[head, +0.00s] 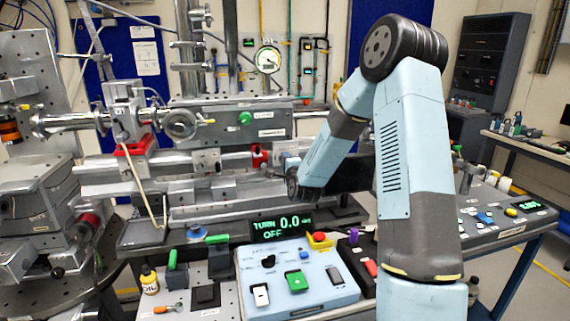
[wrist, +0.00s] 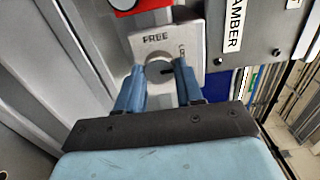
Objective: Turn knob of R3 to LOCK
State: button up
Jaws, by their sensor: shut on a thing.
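In the wrist view a round grey knob (wrist: 157,71) sits on a light plate (wrist: 143,42). The plate reads FREE at the top, with a second label at its right edge, partly hidden and too small to read surely. My gripper (wrist: 160,68) has its two blue fingers on either side of the knob and is shut on it. A short dark mark shows on the knob's right side, close to the right finger. No R3 label is legible. In the head view my arm reaches to the rail at the centre, and the knob cannot be made out there.
A red part (wrist: 135,5) lies just above the plate, and a sign ending in AMBER (wrist: 233,30) is to its right. In the head view a control panel with a TURN 0.0 OFF display (head: 281,227) stands in front, with a red button (head: 319,238).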

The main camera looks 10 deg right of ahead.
jog(key=shift+d+f, duration=0.25)
jog(key=shift+f, duration=0.05)
jog(key=o, duration=1)
jog(key=shift+a+r, duration=0.1)
jog(key=shift+r, duration=0.05)
jog(key=shift+o, duration=0.2)
jog(key=shift+s, duration=0.1)
jog(key=s, duration=1.3)
jog(key=shift+s, duration=0.3)
